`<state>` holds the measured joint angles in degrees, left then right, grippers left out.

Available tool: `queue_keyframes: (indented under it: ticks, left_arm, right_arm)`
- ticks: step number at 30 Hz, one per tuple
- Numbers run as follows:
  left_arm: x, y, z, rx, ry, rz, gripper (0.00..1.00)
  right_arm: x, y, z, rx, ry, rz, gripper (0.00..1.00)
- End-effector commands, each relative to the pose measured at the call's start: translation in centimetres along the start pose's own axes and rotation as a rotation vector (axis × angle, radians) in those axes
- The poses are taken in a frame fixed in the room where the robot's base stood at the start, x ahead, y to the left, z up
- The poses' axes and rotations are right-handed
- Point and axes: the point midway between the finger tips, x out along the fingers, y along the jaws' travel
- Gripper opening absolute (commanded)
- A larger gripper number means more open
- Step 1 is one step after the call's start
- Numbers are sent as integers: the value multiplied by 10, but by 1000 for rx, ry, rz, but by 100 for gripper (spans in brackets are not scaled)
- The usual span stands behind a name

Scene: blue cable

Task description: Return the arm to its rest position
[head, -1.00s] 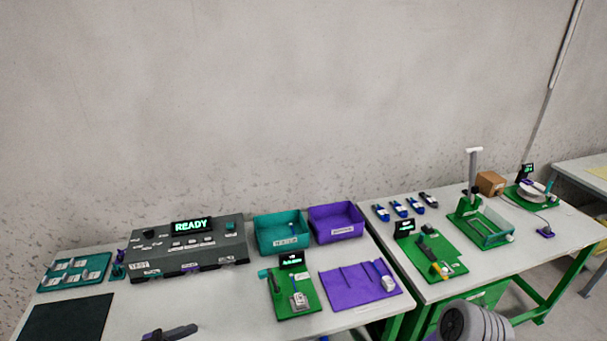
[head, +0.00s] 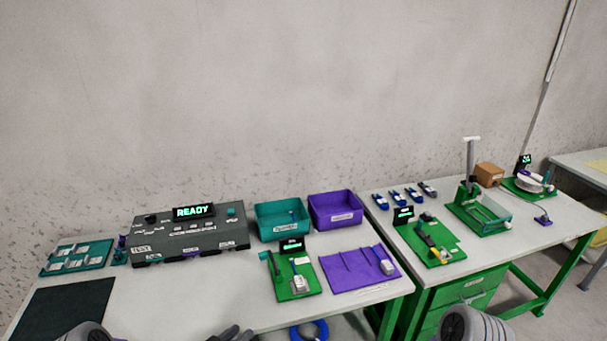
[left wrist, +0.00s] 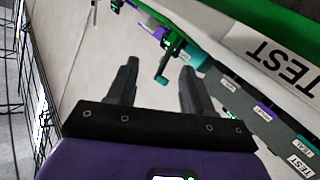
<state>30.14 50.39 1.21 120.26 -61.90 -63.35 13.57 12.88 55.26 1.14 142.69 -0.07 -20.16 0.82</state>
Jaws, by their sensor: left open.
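My left gripper (head: 232,333) shows only in part at the bottom edge of the head view, by the front of the left table (head: 200,308). In the left wrist view my left gripper (left wrist: 158,75) has its two dark fingers spread apart, with nothing held between them. Past the fingers lie bare table and the edge of the grey test console. My right gripper is out of view. A blue ring (head: 310,330), perhaps the coiled cable, shows at the bottom, partly cut off; what it rests on cannot be told.
The grey console (head: 190,235) reads READY. A teal bin (head: 283,222) and a purple bin (head: 336,210) stand at the back. A green fixture (head: 292,275) and a purple tray (head: 358,268) lie in front of them. A dark mat (head: 62,310) lies at left.

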Motion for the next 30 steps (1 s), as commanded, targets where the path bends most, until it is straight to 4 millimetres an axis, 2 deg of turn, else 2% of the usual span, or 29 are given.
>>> queue_keyframes:
  ticks: [1, 5, 6, 9, 12, 15, 19, 30]
  left_arm:
    - [6, 3, 36, -58, -90, -60, 51]
    - [-2, 15, 118, -201, -350, -216, 51]
    - [-9, 22, 144, -245, -438, -257, 51]
    - [-37, 46, 202, -351, -655, -344, 51]
    - [-69, 72, 243, -440, -843, -407, 51]
    - [-95, 93, 268, -506, -977, -449, 51]
    - [-114, 108, 280, -551, -1064, -476, 51]
    - [-117, 110, 281, -561, -1078, -483, 51]
  right_arm:
    - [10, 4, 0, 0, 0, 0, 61]
    - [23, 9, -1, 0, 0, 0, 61]
    - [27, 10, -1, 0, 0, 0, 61]
    - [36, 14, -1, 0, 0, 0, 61]
    - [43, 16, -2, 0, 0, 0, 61]
    - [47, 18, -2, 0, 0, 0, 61]
    - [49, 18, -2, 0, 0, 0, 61]
    - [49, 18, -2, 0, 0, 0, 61]
